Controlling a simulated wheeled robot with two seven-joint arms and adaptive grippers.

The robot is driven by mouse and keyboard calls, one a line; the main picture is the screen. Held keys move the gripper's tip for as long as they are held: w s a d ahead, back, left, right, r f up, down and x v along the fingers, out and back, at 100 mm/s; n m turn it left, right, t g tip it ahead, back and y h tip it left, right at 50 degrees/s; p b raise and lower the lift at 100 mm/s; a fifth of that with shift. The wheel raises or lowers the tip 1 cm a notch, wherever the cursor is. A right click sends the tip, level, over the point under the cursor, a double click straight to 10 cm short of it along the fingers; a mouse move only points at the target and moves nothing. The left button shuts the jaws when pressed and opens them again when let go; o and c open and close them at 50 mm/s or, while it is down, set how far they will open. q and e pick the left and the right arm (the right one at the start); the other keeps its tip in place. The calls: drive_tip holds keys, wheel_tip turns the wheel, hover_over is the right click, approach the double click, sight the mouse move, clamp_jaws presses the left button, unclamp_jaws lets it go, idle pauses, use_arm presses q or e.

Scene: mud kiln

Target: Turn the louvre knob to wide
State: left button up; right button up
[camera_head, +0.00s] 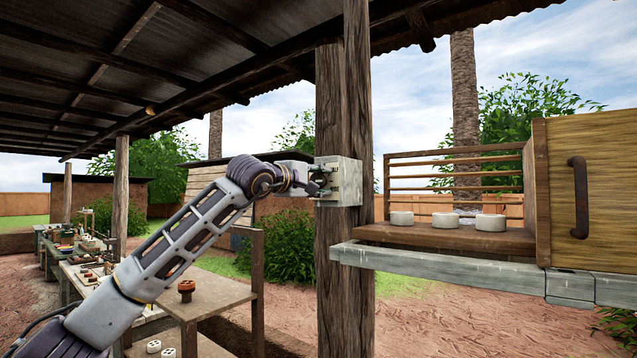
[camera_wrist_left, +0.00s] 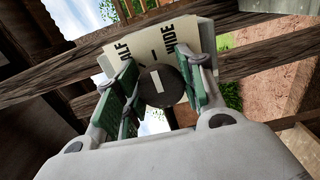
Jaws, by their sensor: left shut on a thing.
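A dark round knob (camera_wrist_left: 163,86) with a white bar mark sits on a pale label plate (camera_wrist_left: 152,50). The plate carries partly hidden words that read as HALF on the left and WIDE on the right, with a short tick between them. The knob's white bar points up, roughly towards that tick. My left gripper (camera_wrist_left: 163,92) has its green-padded fingers on both sides of the knob and is shut on it. In the head view my left gripper (camera_head: 316,184) reaches the pale box (camera_head: 347,181) on the wooden post, where the knob itself is hard to make out. My right gripper is not in view.
The wooden post (camera_head: 345,270) stands right behind the box. To its right, a slatted rack (camera_head: 455,170) holds several white round pieces (camera_head: 445,220), beside a wooden door with a dark handle (camera_head: 579,197). A workbench (camera_head: 75,268) with small items stands at left.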

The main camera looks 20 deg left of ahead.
use_arm(q)
drive_tip(key=o, duration=1)
drive_tip(key=v, duration=1.2)
idle(0.5)
